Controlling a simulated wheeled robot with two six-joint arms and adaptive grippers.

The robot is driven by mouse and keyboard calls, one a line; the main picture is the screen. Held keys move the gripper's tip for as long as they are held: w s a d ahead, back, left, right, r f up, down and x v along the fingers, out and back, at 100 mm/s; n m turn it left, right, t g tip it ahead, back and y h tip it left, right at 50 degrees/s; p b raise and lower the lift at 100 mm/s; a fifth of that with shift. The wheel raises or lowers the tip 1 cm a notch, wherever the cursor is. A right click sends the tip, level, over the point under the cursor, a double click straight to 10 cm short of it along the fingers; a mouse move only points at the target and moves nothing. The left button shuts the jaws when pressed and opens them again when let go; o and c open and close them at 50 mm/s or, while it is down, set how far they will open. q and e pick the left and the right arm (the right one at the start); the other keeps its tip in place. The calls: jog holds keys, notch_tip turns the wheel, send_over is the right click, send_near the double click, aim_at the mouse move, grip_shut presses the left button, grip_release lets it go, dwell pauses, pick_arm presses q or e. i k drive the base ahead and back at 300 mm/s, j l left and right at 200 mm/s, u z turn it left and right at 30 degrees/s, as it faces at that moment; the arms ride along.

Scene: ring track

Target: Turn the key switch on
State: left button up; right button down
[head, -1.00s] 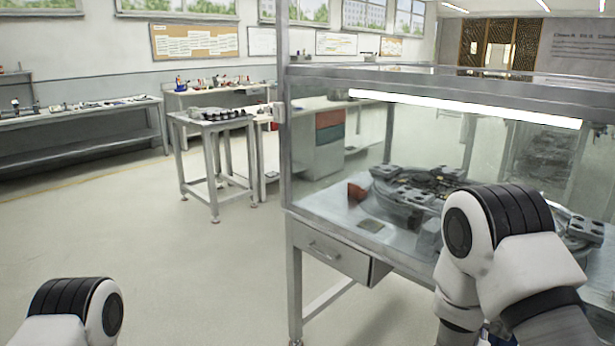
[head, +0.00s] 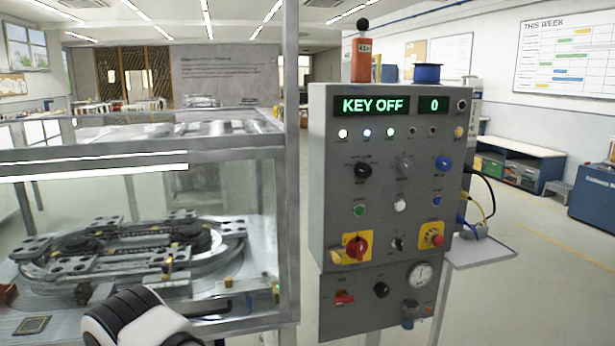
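A grey control panel (head: 383,215) stands right of centre in the head view. Its green display (head: 373,106) reads KEY OFF, and a smaller display beside it (head: 433,105) reads 0. A small switch with a dark handle (head: 397,243) sits low on the panel, between a red rotary switch on yellow (head: 357,246) and a red button on yellow (head: 432,235). It may be the key switch, but its label is too small to read. Neither of my grippers is in view; only a white and black arm link of mine shows at the bottom left.
A glass-walled case (head: 291,190) with an oval ring track (head: 130,250) stands left of the panel. A side shelf (head: 482,250) with cables is at the panel's right. Open floor (head: 550,295) lies further right.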

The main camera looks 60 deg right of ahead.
aim_at(397, 242)
jog(key=z, duration=2.5)
